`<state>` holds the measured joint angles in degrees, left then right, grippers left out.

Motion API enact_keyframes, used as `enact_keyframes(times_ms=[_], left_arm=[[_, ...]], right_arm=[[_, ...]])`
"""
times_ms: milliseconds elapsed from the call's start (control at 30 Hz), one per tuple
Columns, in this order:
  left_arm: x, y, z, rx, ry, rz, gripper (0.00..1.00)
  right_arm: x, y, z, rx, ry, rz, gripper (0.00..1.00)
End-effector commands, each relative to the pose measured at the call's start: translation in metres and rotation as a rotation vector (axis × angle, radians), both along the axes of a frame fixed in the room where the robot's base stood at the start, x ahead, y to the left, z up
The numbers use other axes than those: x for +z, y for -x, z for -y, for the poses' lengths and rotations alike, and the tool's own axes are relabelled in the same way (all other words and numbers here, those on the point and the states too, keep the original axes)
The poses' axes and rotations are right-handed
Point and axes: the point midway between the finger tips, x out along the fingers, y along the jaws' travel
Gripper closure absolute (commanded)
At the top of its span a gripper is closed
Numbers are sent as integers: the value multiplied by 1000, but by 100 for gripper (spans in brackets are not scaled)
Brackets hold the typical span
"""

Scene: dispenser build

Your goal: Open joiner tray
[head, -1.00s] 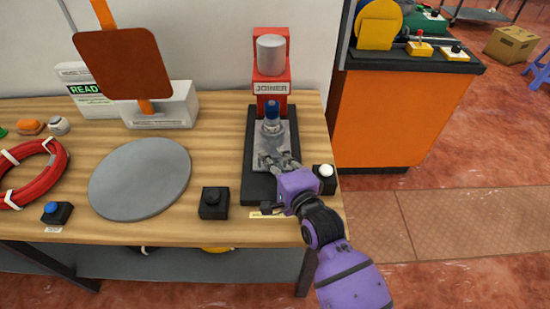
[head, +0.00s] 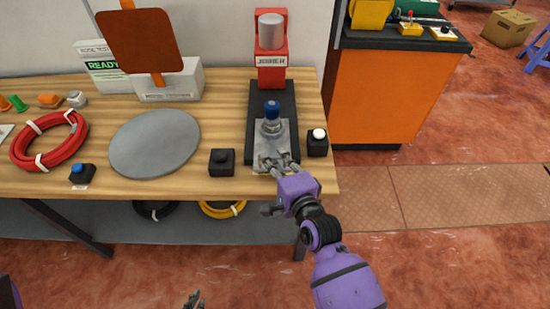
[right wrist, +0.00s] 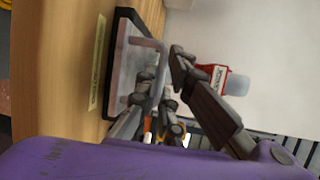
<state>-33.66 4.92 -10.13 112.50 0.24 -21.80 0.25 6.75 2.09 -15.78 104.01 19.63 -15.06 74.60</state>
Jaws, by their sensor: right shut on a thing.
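The red joiner (head: 271,74) stands at the back of the bench's right end, a grey cylinder on its upper part. Its black base (head: 259,98) runs forward from it. The grey metal joiner tray (head: 256,145) lies at the front end of this base, clear of the red head. A clear piece with a blue top (head: 272,109) stands upright on the tray. My right gripper (head: 279,163) is shut at the tray's front edge; the exact grip is small in view. The tray (right wrist: 137,60) also shows in the right wrist view beside the fingers. Only tips of my left gripper (head: 194,300) show, low down.
A black button box (head: 222,163) stands left of the base and a white-topped button (head: 318,143) right of it. A round grey plate (head: 155,143), a red hose coil (head: 48,139) and a brown paddle sign (head: 140,42) are further left. An orange cabinet (head: 382,95) stands right.

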Motion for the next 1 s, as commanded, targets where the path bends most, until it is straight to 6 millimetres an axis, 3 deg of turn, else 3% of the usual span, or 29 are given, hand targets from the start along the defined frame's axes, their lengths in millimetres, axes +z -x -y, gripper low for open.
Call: enact_keyframes(times_ms=[200, 233, 367, 767, 1000], left_arm=[[0, 1, -2, 3, -3, -1, 100], [0, 1, -2, 3, -3, -1, 100], [0, 1, -3, 3, -4, -1, 100], [1, 1, -4, 6, -4, 2, 100], [1, 0, -3, 5, -3, 2, 100]], right_arm=[[0, 0, 0, 0, 3, 1, 100], [0, 0, 0, 1, 3, 1, 90], [0, 0, 0, 0, 2, 1, 74], [0, 6, 3, -1, 1, -1, 74], [8, 47, 21, -2, 1, -2, 74]])
